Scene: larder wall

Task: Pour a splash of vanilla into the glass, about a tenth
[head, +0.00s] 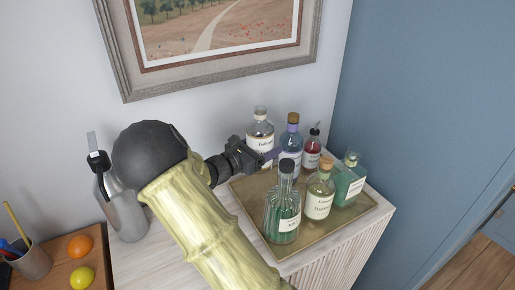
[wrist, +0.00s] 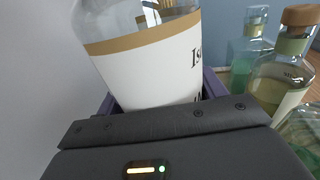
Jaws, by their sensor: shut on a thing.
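My gripper (head: 268,155) is at the back left of the tray, with its purple fingers around a clear glass bottle (head: 260,125) that has a white label. In the wrist view the bottle (wrist: 150,65) fills the space between the fingers, its label edged with a gold band and its text only partly in view. The bottle looks about upright; its base is hidden by my gripper, so I cannot tell whether it touches the tray. I cannot read the word vanilla on any label. No drinking glass shows in either view.
The tray (head: 257,222) also holds a blue bottle (head: 291,143), a red bottle (head: 312,150), a corked bottle (head: 319,192) and green bottles (head: 349,180) (head: 283,212), close together. A grey siphon (head: 122,208), an orange (head: 79,246), a yellow fruit (head: 82,278) and a pen cup (head: 32,262) stand left.

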